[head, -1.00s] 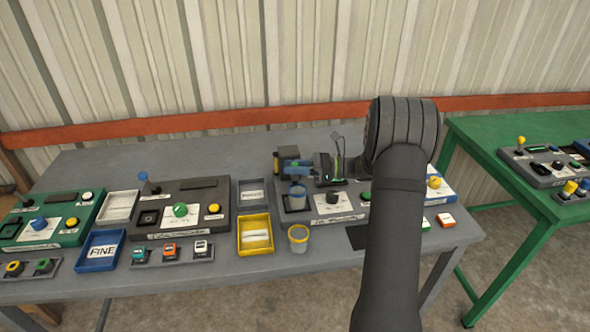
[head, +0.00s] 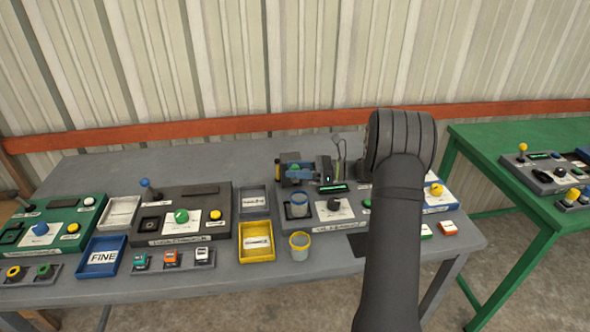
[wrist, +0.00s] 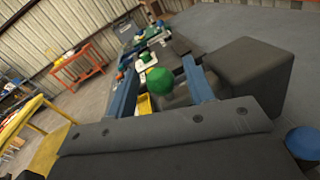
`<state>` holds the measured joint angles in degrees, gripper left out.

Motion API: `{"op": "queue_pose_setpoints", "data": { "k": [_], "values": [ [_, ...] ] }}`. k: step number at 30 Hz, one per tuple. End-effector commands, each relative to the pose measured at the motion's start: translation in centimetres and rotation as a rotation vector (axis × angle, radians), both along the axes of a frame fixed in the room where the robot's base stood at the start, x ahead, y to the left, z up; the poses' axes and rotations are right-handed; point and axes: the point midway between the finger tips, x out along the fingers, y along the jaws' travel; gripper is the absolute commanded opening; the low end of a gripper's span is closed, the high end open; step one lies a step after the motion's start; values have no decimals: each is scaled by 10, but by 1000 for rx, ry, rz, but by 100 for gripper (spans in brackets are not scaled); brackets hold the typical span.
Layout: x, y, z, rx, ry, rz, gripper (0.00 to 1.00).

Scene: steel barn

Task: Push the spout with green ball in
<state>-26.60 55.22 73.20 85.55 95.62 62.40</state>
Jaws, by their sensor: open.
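In the wrist view the green ball (wrist: 159,82) shows between the two blue fingers of my gripper (wrist: 159,66). The fingers are open, with a gap visible on both sides of the ball. Whether either finger touches it I cannot tell. The spout itself is mostly hidden below and behind the ball. In the head view my arm reaches over the right part of the grey table, and blue parts that look like my fingers (head: 302,174) show at the back of the dispenser machine (head: 318,216). A blue-rimmed cup (head: 298,206) stands on that machine.
A yellow-rimmed cup (head: 300,248) stands in front of the machine. A yellow tray (head: 257,256) and a grey tray (head: 253,200) lie left of it. A dark block (wrist: 255,70) is close on the right in the wrist view, with a blue ball (wrist: 304,143) nearer.

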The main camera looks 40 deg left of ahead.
Motion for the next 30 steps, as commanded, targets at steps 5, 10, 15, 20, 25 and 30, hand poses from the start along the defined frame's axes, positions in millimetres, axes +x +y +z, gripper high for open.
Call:
{"op": "queue_pose_setpoints", "data": {
  "k": [5, 10, 15, 20, 25, 30],
  "values": [
    [17, -25, 0, -1, 0, -4, 48],
    [41, -60, 0, -1, -1, -5, 48],
    [64, -95, -1, 1, -1, -4, 48],
    [81, -121, 0, -1, 0, -4, 48],
    [91, -137, -1, 0, 0, -3, 48],
    [94, -141, 0, -1, -1, -1, 48]
  ]
}}
